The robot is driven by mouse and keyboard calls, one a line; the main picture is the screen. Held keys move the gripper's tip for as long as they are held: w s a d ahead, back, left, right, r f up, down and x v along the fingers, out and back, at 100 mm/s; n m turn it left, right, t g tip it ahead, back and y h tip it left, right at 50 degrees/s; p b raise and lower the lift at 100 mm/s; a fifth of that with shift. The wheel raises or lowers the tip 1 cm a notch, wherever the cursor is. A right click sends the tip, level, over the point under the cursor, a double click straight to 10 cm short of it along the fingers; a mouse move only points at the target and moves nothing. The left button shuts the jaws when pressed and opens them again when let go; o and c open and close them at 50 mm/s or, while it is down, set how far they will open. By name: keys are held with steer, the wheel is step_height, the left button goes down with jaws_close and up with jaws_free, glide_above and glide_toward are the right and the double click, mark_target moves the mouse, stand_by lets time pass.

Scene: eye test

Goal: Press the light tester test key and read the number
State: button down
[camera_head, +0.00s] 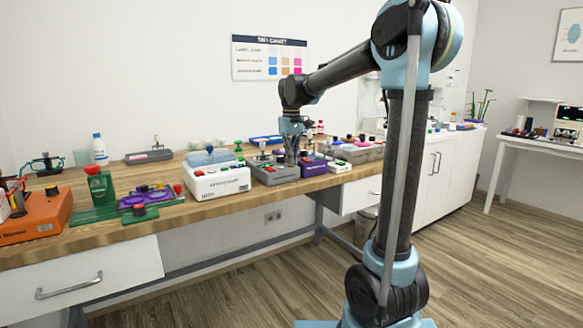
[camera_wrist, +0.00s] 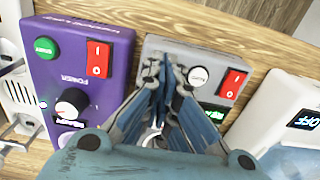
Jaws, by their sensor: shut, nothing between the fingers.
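A grey device (camera_wrist: 212,57) in the wrist view has a white round key (camera_wrist: 198,77), a red rocker switch (camera_wrist: 232,84) and a small dark display with green letters (camera_wrist: 215,113), perhaps "READY". My fingers partly hide the display, and I see no number on it. I cannot read a name on this device, so I cannot tell whether it is the light tester. My gripper (camera_wrist: 167,64) is shut and empty over the grey device, its tips just left of the white key, apart from it in the picture. In the head view, my gripper (camera_head: 291,162) points down at the grey device (camera_head: 272,177).
A purple device (camera_wrist: 75,38) with a green button, red rocker and "POWER" knob stands left in the wrist view. A white device (camera_wrist: 275,100) showing "OFF" stands right. The wooden bench (camera_head: 190,212) is crowded. A chart (camera_head: 269,58) hangs on the wall.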

steer(key=shift+f, duration=0.15)
step_height(320, 180, up, 8)
stand_by(1.4)
steer(key=s+d+f+m, duration=0.2)
steer(key=s+d+f, duration=0.2)
steer(key=s+d, duration=0.45)
steer(key=s+d+f+m, duration=0.1)
steer(key=s+d+f, duration=0.3)
steer(key=s+f, duration=0.3)
steer(key=s+d+f+m+t, duration=0.1)
steer(key=s+d+f, duration=0.3)
steer(key=s+f, duration=0.4)
steer(key=s+d+f+m+t, duration=0.1)
steer(key=s+d+f+m, duration=0.1)
steer(key=s+d+f, duration=0.3)
steer(key=s+f, duration=0.3)
steer(key=f, duration=0.1)
steer(key=shift+s+f+m, duration=0.15)
steer(key=shift+m, duration=0.15)
